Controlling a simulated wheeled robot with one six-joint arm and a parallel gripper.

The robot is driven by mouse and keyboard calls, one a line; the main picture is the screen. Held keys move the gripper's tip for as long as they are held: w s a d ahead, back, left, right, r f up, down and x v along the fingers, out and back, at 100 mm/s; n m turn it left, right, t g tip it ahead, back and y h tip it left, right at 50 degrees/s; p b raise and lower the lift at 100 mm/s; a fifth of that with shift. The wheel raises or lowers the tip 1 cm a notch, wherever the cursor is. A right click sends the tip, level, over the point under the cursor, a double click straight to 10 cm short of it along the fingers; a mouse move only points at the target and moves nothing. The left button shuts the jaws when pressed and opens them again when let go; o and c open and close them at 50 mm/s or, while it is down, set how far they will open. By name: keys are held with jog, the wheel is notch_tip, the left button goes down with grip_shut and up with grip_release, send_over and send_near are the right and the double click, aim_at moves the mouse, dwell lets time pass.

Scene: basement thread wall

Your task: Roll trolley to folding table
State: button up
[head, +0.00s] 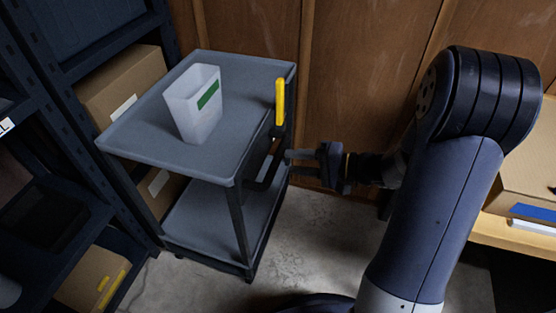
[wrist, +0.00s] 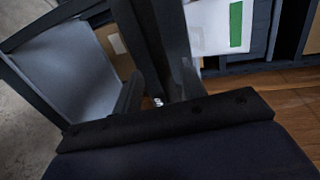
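The grey two-shelf trolley (head: 240,85) stands at the left middle of the head view, with a dark push handle (head: 267,178) on its right side. My gripper (head: 293,162) reaches it from the right, fingers on either side of the handle. In the wrist view the fingers (wrist: 160,95) sit close in on the dark handle bar (wrist: 150,40) and look shut on it. A white bin (head: 192,112) with a green label stands upright on the top shelf. A tan tabletop (head: 535,239) shows at the right edge; I cannot tell whether it folds.
Dark shelving (head: 75,145) with cardboard boxes (head: 122,82) stands close on the trolley's left. A wooden wall (head: 355,65) is behind. A yellow upright piece (head: 280,102) rises at the trolley's right side. Bare concrete floor (head: 310,240) lies in front and right.

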aim_at(277, 160)
jog(key=x, duration=0.5)
jog(key=shift+w+a, duration=0.1)
jog(key=shift+a, duration=0.2)
jog(key=shift+c, duration=0.6)
grip_shut()
